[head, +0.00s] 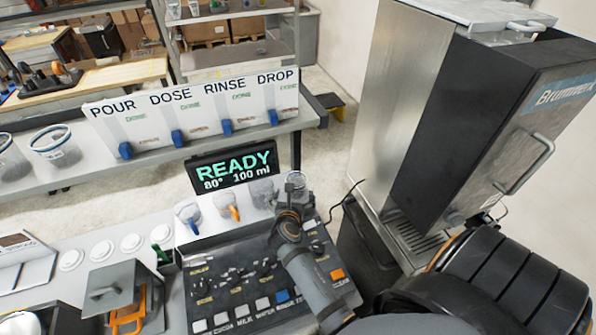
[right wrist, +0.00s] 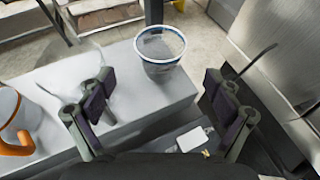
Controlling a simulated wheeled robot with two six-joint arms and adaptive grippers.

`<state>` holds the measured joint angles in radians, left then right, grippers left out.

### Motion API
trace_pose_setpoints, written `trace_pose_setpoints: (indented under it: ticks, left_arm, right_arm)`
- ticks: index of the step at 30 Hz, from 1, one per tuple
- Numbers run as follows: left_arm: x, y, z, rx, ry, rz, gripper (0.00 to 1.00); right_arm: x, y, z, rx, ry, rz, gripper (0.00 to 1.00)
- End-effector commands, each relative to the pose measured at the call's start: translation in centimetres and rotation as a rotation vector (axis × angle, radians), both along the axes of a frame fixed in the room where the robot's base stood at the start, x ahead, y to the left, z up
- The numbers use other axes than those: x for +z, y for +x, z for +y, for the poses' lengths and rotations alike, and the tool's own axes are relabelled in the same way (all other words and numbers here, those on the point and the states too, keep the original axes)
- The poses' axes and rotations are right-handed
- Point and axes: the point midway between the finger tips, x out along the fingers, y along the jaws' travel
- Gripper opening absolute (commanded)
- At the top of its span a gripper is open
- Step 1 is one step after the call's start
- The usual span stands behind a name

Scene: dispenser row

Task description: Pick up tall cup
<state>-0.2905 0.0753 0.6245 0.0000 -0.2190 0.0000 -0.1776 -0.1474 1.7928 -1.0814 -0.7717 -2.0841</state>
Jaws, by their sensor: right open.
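A clear cup with a blue rim (head: 296,181) stands on the pale ledge at the back of the control panel, at the right end of a row of cups. In the right wrist view the cup (right wrist: 160,52) stands upright near the ledge's far right corner, beyond the fingertips and roughly between their lines. My right gripper (head: 291,208) is open and empty, just in front of the cup. Its two fingers (right wrist: 161,96) show apart in the right wrist view, and neither touches the cup. My left gripper is not in view.
A cup with a blue handle (head: 188,218), one with an orange handle (head: 225,208) and a greyish cup (head: 262,192) stand left of it. A READY display (head: 234,166) is behind. A tall Brumwerk machine (head: 470,130) stands right. A cable (head: 345,200) hangs nearby.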

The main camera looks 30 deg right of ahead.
Motion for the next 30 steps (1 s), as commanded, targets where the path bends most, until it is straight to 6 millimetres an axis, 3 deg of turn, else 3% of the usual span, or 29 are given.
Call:
trace_pose_setpoints:
  ticks: [5,12,18,23,27,30]
  left_arm:
    - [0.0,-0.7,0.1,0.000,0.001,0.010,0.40]
    - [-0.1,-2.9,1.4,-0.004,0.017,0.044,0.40]
    - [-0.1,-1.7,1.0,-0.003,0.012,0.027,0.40]
    - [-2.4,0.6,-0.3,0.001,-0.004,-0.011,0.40]
    - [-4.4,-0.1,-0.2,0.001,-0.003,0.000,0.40]
    - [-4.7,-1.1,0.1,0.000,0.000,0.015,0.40]
  right_arm:
    - [-0.1,0.3,-0.2,0.001,-0.002,0.000,0.91]
    - [-1.6,3.2,-2.6,0.001,-0.004,-0.001,0.91]
    - [-2.1,3.8,-3.1,-0.001,0.000,0.000,0.91]
    - [-3.2,5.3,-4.4,-0.002,-0.003,-0.004,0.91]
    - [-3.9,7.0,-5.8,0.000,-0.003,-0.002,0.91]
    - [-3.8,7.5,-6.2,0.000,-0.001,-0.001,0.91]
